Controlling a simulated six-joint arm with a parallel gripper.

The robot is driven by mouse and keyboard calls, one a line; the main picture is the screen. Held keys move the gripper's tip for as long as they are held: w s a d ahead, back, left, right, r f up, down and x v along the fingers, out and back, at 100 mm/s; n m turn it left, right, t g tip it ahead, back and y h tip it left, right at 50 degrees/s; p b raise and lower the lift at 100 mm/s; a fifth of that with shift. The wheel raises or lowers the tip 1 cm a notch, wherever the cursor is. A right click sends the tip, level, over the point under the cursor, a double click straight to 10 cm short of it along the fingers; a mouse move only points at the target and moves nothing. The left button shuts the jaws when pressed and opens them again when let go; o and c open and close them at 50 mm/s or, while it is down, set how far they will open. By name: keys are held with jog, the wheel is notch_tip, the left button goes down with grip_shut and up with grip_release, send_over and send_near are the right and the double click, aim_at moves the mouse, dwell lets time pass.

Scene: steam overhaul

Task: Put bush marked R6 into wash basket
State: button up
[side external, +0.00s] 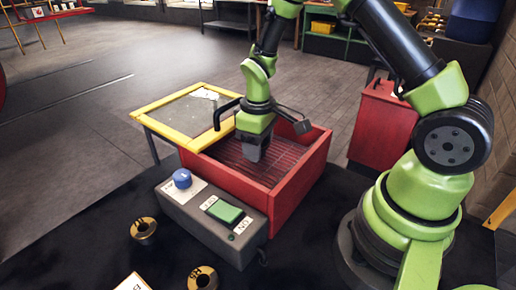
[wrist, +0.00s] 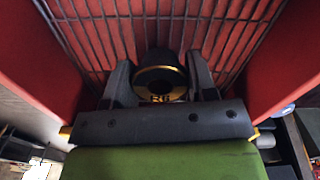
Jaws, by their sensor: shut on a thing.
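In the wrist view the bush marked R6 (wrist: 160,80), a dark ring with a brass edge and the mark on its face, sits between my two fingers. My gripper (wrist: 160,85) is shut on it. In the side view my gripper (side external: 254,153) points down inside the red wash basket box (side external: 298,184), above its wire grid floor (side external: 285,152). The bush is hidden by the fingers in that view. The grid (wrist: 110,35) shows behind the bush in the wrist view; I cannot tell whether the bush touches it.
A grey control box (side external: 212,217) with a blue knob (side external: 182,178) and green button (side external: 224,211) stands before the basket. Two brass-edged bushes (side external: 143,229) (side external: 202,278) lie on the dark bench. A yellow-framed lid (side external: 165,132) is at the left, a red cabinet (side external: 382,125) at the right.

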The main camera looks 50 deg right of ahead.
jog(key=shift+f, duration=0.55)
jog(key=o, duration=1)
jog(key=shift+f, duration=0.15)
jog(key=shift+o, duration=0.2)
notch_tip(320, 180, up, 12)
jog(key=r, duration=0.1)
jog(key=s+a+r+m+t+y, duration=0.1)
jog(key=s+a+r+m+t, duration=0.2)
jog(key=s+r, duration=0.3)
jog(key=s+a+r+m+t+y, duration=0.1)
jog(key=s+a+r+m+t, duration=0.2)
jog(key=s, duration=0.7)
jog(key=shift+r+t, duration=0.6)
jog(key=shift+r, duration=0.75)
